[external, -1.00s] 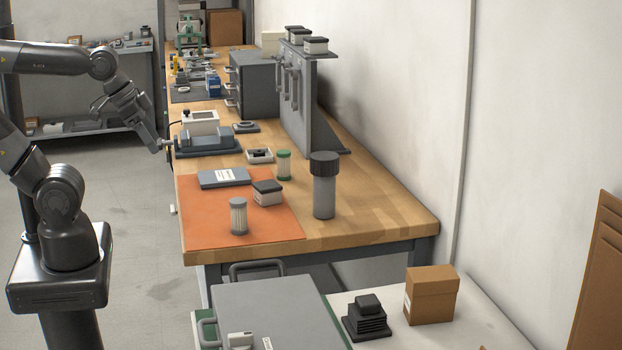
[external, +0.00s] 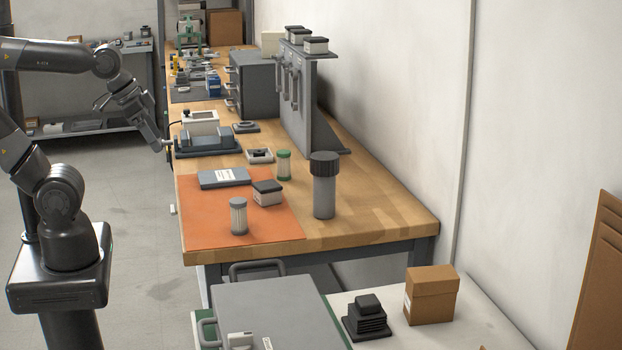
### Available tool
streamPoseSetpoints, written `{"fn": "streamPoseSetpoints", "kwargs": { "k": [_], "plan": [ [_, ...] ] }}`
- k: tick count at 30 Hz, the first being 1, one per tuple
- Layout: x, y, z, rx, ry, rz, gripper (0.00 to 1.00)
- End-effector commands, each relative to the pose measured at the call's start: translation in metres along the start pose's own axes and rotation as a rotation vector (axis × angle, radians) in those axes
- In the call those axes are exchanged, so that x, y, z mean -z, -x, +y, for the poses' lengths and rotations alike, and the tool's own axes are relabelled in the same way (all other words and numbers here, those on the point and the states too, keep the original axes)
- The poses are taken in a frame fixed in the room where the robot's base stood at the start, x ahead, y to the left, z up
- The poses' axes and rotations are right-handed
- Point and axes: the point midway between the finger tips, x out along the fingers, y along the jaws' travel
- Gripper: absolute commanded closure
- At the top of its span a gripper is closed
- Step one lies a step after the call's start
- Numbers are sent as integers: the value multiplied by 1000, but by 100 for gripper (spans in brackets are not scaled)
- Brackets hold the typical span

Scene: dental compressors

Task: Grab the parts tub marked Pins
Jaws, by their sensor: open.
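Several small pale tubs with dark lids are in view, and their labels are too small to read, so I cannot tell which is marked Pins. One tub (external: 267,194) sits on the orange mat (external: 205,232) on the workbench. Others stand on top of the grey upright panel: a front tub (external: 315,46), a middle tub (external: 300,37) and one behind it (external: 293,30). My gripper (external: 155,144) is open and empty at the bench's left edge, near the grey vise, well apart from the tubs. Its fingers are small and dark here.
Near the mat tub are a ribbed clear canister (external: 238,217), a grey flat case (external: 224,178), a green-capped canister (external: 284,165) and a tall dark-capped cylinder (external: 324,187). The grey vise (external: 207,143) stands beside my gripper. The bench's front right is clear.

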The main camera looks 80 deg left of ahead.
Motion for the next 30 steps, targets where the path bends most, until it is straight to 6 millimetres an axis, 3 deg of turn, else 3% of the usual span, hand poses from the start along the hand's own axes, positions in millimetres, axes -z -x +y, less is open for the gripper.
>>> {"fn": "streamPoseSetpoints", "kwargs": {
  "k": [8, 14, 21, 30],
  "plan": [
    [56, -22, -16, 14, 47, -106, 15],
    [99, -52, -34, 24, 87, -190, 15],
    [143, -102, -61, 36, 135, -289, 15],
    [179, -181, -102, 50, 193, -411, 15]
  ]
}}
